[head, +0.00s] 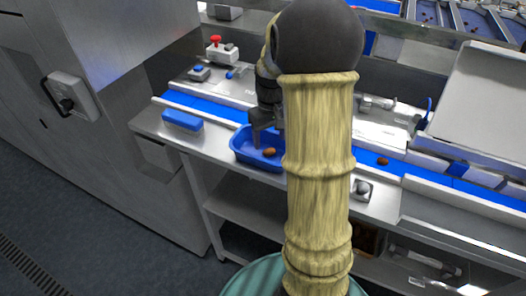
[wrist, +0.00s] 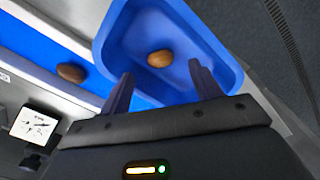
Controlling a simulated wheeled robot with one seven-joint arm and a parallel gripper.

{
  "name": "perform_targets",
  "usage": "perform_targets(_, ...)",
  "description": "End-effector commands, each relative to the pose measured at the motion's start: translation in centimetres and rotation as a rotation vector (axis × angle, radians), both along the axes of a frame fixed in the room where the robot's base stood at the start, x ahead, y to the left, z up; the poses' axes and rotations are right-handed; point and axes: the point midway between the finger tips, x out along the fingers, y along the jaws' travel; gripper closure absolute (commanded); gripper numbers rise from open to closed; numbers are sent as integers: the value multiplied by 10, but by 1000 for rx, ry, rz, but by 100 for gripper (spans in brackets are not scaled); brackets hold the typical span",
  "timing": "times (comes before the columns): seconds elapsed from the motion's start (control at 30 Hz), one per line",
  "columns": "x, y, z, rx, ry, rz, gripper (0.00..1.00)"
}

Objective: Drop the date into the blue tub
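The blue tub (head: 242,153) stands on the steel bench, left of my arm in the head view. A brown date (head: 269,152) shows inside it. In the wrist view the date (wrist: 159,58) lies on the floor of the tub (wrist: 112,42), with clear space around it. My gripper (head: 266,138) is over the tub, pointing down. In the wrist view my gripper (wrist: 161,72) has its fingers wide apart, with nothing between them; the date is beyond the tips. My arm hides the tub's right end in the head view.
Another date (head: 383,161) lies on the blue belt (head: 405,169) right of my arm; a date on the belt (wrist: 70,72) also shows in the wrist view. A blue block (head: 182,121) sits left of the tub. A red-topped device (head: 216,48) stands behind.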

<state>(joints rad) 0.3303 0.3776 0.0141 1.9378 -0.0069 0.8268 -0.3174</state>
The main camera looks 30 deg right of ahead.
Motion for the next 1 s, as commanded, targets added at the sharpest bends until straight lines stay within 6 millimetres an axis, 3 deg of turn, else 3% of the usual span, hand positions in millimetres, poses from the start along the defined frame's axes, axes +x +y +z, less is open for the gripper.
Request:
perform_targets(0.23,1,0,3,-1,-2,0,36)
perform_targets(0.37,1,0,15,-2,-5,0,36)
perform_targets(1.0,1,0,137,-2,-4,1,36)
